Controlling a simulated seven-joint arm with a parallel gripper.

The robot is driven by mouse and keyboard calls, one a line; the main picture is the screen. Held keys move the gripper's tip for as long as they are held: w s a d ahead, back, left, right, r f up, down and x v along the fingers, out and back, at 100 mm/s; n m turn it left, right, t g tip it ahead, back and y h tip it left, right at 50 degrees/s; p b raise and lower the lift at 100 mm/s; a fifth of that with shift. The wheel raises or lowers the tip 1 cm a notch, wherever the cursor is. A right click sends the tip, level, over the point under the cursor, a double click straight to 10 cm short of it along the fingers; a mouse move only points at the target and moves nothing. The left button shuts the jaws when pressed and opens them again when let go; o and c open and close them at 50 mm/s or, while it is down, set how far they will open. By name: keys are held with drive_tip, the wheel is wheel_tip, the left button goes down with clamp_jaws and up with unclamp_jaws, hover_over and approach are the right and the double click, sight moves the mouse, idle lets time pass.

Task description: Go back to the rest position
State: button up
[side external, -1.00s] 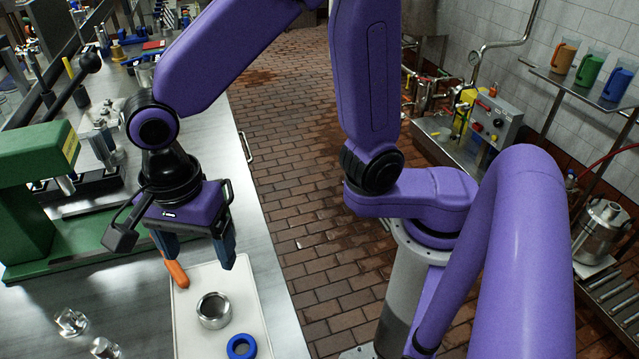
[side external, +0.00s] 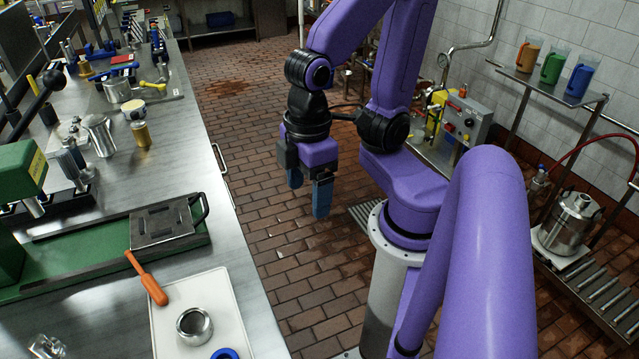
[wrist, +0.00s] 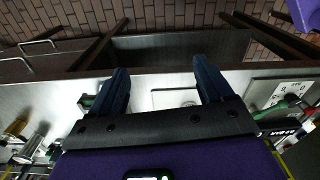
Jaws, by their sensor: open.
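My gripper (side external: 308,198) hangs over the brick floor to the right of the steel bench in the side view, fingers pointing down. Its blue fingers stand apart with nothing between them. In the wrist view my gripper (wrist: 163,72) is also open and empty, and the bench edge shows beyond the fingers.
On the bench (side external: 182,170), a white tray (side external: 235,315) holds a steel ring (side external: 194,326) and a blue ring (side external: 225,354). An orange-handled tool (side external: 148,280) lies by it. A green press (side external: 20,175) stands at left. Floor (side external: 262,215) around my gripper is clear.

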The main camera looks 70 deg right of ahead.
drive_tip(key=shift+s+d+n, duration=0.7)
drive_tip(key=shift+s+n, duration=0.1)
drive_tip(key=shift+n, duration=0.3)
idle(0.5)
